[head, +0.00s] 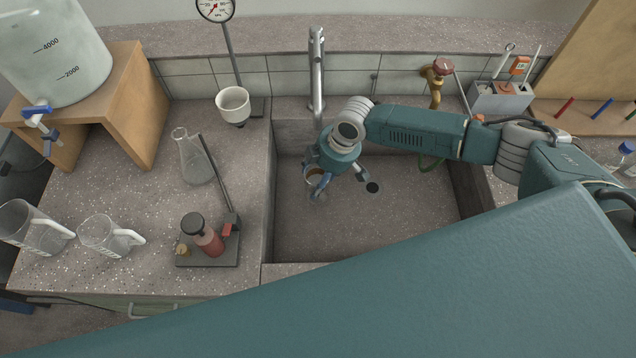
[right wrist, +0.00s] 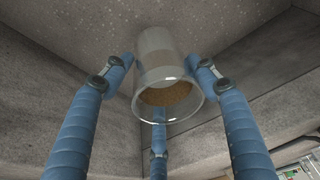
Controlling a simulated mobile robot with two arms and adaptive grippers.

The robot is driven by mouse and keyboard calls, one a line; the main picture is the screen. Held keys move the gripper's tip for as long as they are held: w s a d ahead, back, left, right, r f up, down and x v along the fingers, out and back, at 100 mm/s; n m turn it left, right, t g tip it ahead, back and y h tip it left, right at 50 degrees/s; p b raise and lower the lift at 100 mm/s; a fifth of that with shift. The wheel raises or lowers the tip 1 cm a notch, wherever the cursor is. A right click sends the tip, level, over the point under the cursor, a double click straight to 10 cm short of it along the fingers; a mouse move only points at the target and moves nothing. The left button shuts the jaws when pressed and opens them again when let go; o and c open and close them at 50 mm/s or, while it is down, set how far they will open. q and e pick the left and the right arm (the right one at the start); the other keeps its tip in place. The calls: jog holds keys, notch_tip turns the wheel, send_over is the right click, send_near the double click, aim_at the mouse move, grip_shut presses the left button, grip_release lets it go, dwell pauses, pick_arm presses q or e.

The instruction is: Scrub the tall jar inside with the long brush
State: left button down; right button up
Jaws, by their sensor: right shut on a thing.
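The jar (right wrist: 158,60) is clear glass with a brown patch inside. It stands out between the three blue fingers of my right gripper (right wrist: 165,85) in the right wrist view. In the head view my right gripper (head: 330,184) is low over the sink (head: 410,215), near its left wall, shut on the jar (head: 314,173). Only a small part of the jar shows there, with its brownish inside. My left gripper is not in view. I see no long brush that I can make out in these frames.
A tap (head: 317,75) stands behind the sink, and a brass valve (head: 437,80) is at the back right. A grey tool holder (head: 500,97) is back right.

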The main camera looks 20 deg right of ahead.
jog(key=s+d+b, duration=0.1)
jog(key=s+d, duration=0.3)
jog(key=s, duration=0.3)
jog(key=s+d+b, duration=0.1)
jog(key=s+d, duration=0.3)
jog(key=s, duration=0.4)
jog(key=shift+s+d+f, duration=0.2)
jog(key=shift+s+d, duration=0.1)
jog(key=shift+d, duration=0.05)
jog(key=shift+w, duration=0.1)
